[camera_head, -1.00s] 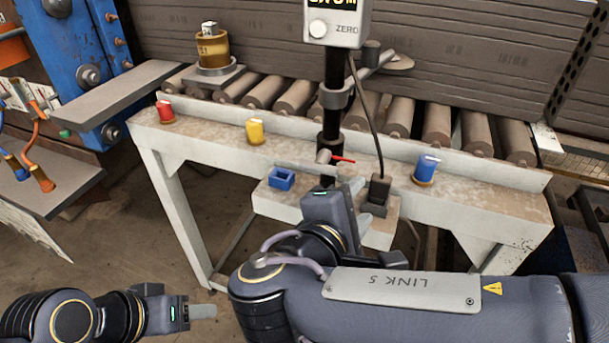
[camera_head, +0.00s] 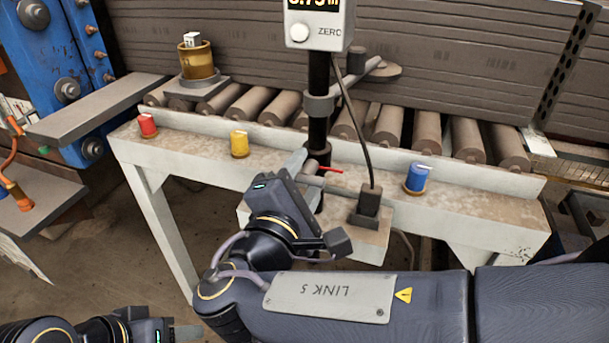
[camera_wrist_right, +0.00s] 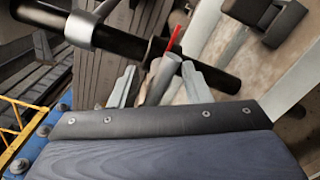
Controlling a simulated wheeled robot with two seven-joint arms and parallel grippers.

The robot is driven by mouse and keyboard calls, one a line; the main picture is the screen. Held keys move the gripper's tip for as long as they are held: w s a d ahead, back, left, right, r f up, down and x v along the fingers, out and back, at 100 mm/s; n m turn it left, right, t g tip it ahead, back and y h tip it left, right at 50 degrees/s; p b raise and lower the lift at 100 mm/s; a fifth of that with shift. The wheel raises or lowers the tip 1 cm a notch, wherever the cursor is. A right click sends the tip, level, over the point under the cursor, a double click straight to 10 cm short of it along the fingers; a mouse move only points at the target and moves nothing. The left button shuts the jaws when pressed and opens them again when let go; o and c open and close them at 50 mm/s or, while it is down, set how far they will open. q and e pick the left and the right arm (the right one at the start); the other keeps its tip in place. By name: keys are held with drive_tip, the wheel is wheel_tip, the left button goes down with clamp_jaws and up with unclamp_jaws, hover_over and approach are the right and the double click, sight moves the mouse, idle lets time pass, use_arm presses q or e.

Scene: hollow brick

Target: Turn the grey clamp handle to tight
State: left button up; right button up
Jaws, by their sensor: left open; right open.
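The grey clamp handle (camera_wrist_right: 160,78) is a short rounded bar at the black post (camera_head: 318,110), with a thin red pointer (camera_head: 333,170) beside it. In the right wrist view the handle lies between the two fingers of my right gripper (camera_wrist_right: 158,70), and the red pointer (camera_wrist_right: 174,40) rises just beyond it. My right gripper (camera_head: 304,171) is open around the handle; I cannot tell whether a finger touches it. In the head view the gripper partly hides the handle. My left gripper (camera_head: 187,332) is open and empty at the lower left, away from the bench.
Red (camera_head: 147,126), yellow (camera_head: 239,144) and blue (camera_head: 417,177) knobs stand on the pale bench (camera_head: 460,200). A display box (camera_head: 316,30) tops the post; its cable drops to a black block (camera_head: 369,203). Rollers (camera_head: 385,125) lie behind.

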clamp_jaws()
drive_tip(key=shift+r+n+p, duration=0.2)
drive_tip(key=shift+n+p, duration=0.6)
drive_tip(key=shift+p, duration=0.25)
drive_tip(key=n+p, duration=1.3)
drive_tip(key=p, duration=0.1)
drive_tip(key=c, duration=0.9)
unclamp_jaws()
drive_tip(key=shift+f+n+p, duration=0.2)
drive_tip(key=shift+n+p, duration=1.5)
drive_tip(key=o, duration=0.9)
drive_tip(key=shift+s, duration=0.1)
